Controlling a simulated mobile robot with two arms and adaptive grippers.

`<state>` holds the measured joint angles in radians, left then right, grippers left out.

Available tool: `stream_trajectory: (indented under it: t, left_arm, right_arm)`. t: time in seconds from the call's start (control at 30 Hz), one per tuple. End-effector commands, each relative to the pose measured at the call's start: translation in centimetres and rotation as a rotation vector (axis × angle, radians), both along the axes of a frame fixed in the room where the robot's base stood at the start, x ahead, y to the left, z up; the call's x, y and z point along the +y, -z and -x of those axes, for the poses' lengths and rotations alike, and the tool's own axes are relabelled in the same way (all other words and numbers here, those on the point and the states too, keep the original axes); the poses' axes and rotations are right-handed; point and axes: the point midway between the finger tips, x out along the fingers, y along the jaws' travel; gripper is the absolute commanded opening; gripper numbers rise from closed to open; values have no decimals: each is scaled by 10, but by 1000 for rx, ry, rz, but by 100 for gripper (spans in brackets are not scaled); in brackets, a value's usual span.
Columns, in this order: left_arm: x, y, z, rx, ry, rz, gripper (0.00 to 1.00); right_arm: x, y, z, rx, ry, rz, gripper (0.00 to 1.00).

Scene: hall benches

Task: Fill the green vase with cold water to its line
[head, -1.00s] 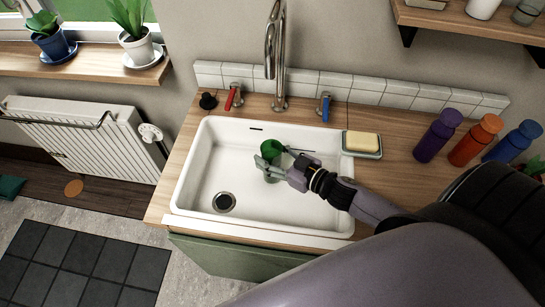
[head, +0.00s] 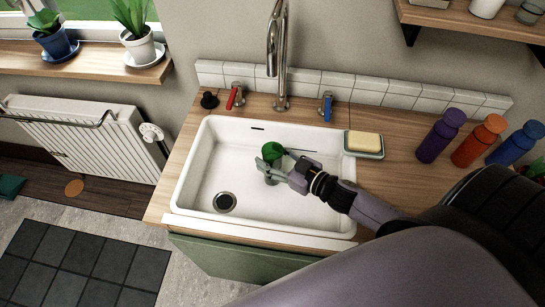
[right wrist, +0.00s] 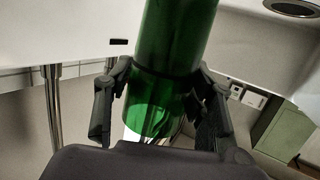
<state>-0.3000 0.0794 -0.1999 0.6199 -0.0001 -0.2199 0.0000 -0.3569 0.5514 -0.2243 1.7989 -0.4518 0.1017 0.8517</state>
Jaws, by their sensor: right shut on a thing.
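The green vase (head: 273,150) is over the white sink basin, roughly below the tap spout (head: 271,70). My right gripper (head: 267,166) is shut on it. In the right wrist view the vase (right wrist: 177,35) passes between the two fingers (right wrist: 163,90), and a dark band rings it near them. I cannot tell whether there is water inside. The red-handled valve (head: 232,98) stands left of the tap and the blue-handled valve (head: 327,106) right of it. No water stream shows at the spout. My left gripper is not in view.
The sink (head: 190,186) has a drain (head: 225,202) at front left. A soap dish with yellow soap (head: 363,141) sits at its right rim. Purple (head: 440,137), orange (head: 478,141) and blue (head: 515,144) bottles stand on the counter at right. A shelf (head: 470,22) overhangs them.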

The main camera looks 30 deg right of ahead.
Motion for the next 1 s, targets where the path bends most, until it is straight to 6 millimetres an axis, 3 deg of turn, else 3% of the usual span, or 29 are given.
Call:
stream_trajectory:
  t: [0.27, 0.3, 0.6, 1.0]
  left_arm:
    - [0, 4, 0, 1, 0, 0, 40]
    - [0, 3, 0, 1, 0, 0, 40]
    - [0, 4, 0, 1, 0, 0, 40]
    - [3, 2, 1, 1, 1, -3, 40]
  right_arm:
    - [0, 12, 3, 10, 0, 0, 16]
    - [0, 12, 3, 11, 0, -1, 52]
    - [1, 15, 5, 17, 0, -2, 72]
    - [2, 11, 5, 19, -1, -2, 74]
